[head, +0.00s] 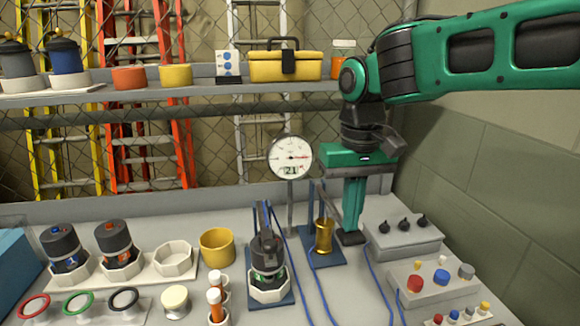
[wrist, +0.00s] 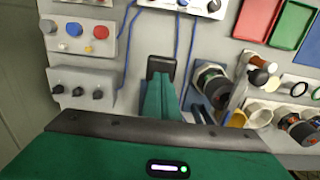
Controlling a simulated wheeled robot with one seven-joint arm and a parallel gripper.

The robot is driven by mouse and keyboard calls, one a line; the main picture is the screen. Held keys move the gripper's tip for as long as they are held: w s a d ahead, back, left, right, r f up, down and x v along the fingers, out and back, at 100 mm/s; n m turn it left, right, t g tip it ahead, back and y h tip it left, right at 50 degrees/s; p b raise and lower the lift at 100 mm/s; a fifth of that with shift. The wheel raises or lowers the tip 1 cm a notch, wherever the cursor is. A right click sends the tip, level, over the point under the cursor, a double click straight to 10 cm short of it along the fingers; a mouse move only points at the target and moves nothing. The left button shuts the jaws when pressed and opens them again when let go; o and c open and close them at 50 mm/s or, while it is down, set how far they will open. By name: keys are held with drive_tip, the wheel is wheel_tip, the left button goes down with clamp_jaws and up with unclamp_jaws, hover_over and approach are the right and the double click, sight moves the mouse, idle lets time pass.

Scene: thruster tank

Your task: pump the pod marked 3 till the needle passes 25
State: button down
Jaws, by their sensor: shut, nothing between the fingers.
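A dark pod with green accents (head: 268,250) sits in a white octagonal seat on a blue stand. It also shows in the wrist view (wrist: 210,82). I cannot read a 3 on it. The round gauge (head: 290,157) stands behind it on a post. Its display seems to read 21, and its needle points right. A brass cylinder (head: 323,237) stands upright on a blue base right of the pod. My green gripper (head: 350,236) is shut and empty, pointing down just right of the brass cylinder. Its closed fingers also show in the wrist view (wrist: 160,72).
Two dark pods, one with blue (head: 66,246) and one with orange (head: 116,246), sit at left beside an empty octagonal seat (head: 173,260). A yellow cup (head: 216,247) stands near them. Knob and button boxes (head: 403,240) fill the right. Blue hoses cross the bench.

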wheel_tip(320, 180, down, 6)
drive_tip(key=f, duration=0.1)
wheel_tip(320, 180, up, 13)
drive_tip(key=shift+r, duration=0.3)
idle(0.7)
idle(0.5)
